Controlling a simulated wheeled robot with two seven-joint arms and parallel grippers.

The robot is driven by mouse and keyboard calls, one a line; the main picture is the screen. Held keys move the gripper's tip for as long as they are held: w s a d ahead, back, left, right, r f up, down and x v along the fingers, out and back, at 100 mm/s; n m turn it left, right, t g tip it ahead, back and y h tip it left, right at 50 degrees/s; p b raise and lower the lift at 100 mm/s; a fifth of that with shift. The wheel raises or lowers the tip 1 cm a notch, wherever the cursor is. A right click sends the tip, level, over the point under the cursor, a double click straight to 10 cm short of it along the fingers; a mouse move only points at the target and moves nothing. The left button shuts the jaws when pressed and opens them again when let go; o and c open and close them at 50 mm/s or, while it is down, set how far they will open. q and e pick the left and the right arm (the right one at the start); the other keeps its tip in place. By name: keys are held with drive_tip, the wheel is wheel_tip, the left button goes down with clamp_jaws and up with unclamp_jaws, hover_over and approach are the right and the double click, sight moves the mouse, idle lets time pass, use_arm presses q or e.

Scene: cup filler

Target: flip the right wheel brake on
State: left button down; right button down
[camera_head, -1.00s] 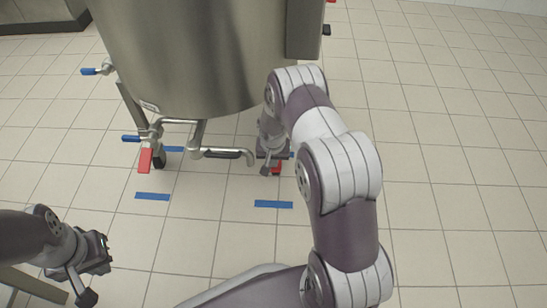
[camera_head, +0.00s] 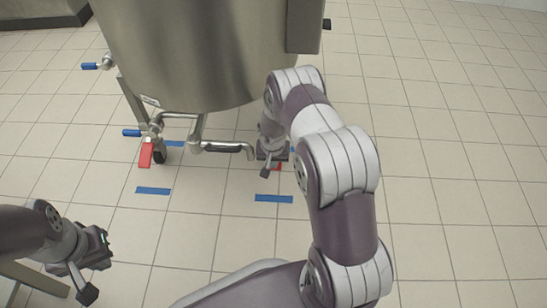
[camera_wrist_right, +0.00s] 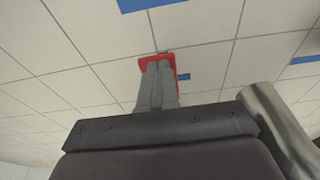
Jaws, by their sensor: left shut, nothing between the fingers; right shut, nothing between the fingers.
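The right wheel brake is a small red pedal (camera_head: 279,167) at the foot of the steel tank, mostly hidden behind my right gripper (camera_head: 272,163). In the right wrist view the red pedal (camera_wrist_right: 173,62) shows just past and around the tips of my right gripper (camera_wrist_right: 158,68). The right fingers are shut together, pointing at the pedal and overlapping it. I cannot tell whether they touch it. My left gripper (camera_head: 104,252) is shut and empty at the lower left, far from the brake.
The steel tank (camera_head: 200,55) stands above the brakes. A second red brake pedal (camera_head: 146,155) is on the left wheel. A drain pipe (camera_head: 225,148) sticks out between them. Blue tape (camera_head: 274,199) marks the tiled floor, which is clear to the right.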

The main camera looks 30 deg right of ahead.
drive_tip(key=shift+s+a+f, duration=0.15)
drive_tip(key=shift+s+f, duration=0.1)
drive_tip(key=shift+f, duration=0.6)
use_arm(q)
drive_tip(key=shift+f+b, duration=0.7)
drive_tip(key=shift+f, duration=0.05)
use_arm(e)
drive_tip(key=shift+s+a+f, duration=0.1)
drive_tip(key=shift+s+f, duration=0.05)
drive_tip(key=shift+f, duration=1.25)
use_arm(q)
drive_tip(key=shift+s, duration=0.1)
